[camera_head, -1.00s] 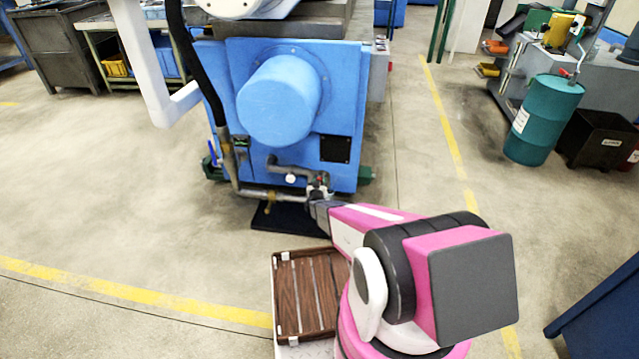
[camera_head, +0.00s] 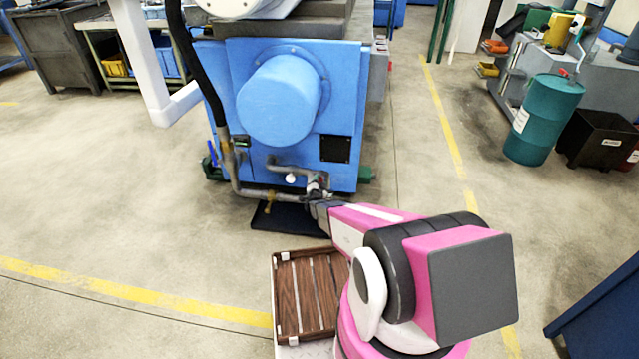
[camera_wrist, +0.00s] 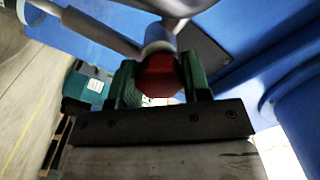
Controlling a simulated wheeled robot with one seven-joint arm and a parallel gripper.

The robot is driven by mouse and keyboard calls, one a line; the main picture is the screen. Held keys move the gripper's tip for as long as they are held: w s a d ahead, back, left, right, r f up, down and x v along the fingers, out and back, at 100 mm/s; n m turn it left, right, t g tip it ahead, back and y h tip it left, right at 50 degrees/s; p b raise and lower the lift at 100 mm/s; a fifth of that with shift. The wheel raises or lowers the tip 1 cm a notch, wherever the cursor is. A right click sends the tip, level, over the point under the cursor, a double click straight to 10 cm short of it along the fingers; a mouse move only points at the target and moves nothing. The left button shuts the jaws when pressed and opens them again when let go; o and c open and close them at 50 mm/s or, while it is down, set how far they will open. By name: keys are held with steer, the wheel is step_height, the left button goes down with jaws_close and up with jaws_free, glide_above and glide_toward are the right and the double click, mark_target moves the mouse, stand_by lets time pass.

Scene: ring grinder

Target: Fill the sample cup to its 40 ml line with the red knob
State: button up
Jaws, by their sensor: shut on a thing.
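The red knob (camera_wrist: 159,76) sits at the end of a metal fitting in the wrist view. My gripper (camera_wrist: 162,88) has its green fingers on both sides of the knob and is shut on it. In the head view my gripper (camera_head: 314,196) reaches the pipework low on the front of the blue machine (camera_head: 220,100); the knob is mostly hidden there. I cannot make out the sample cup, its line or any liquid in either view.
Pipes (camera_head: 265,194) run along the machine's lower front, above a black mat (camera_head: 285,218) on the floor. A brown slatted tray (camera_head: 305,295) lies in front of it. A teal drum (camera_head: 543,120) stands at the right. The floor at left is clear.

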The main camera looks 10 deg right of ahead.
steer(key=shift+m, duration=1.1)
steer(key=o, duration=0.6)
steer(key=shift+o, duration=0.2)
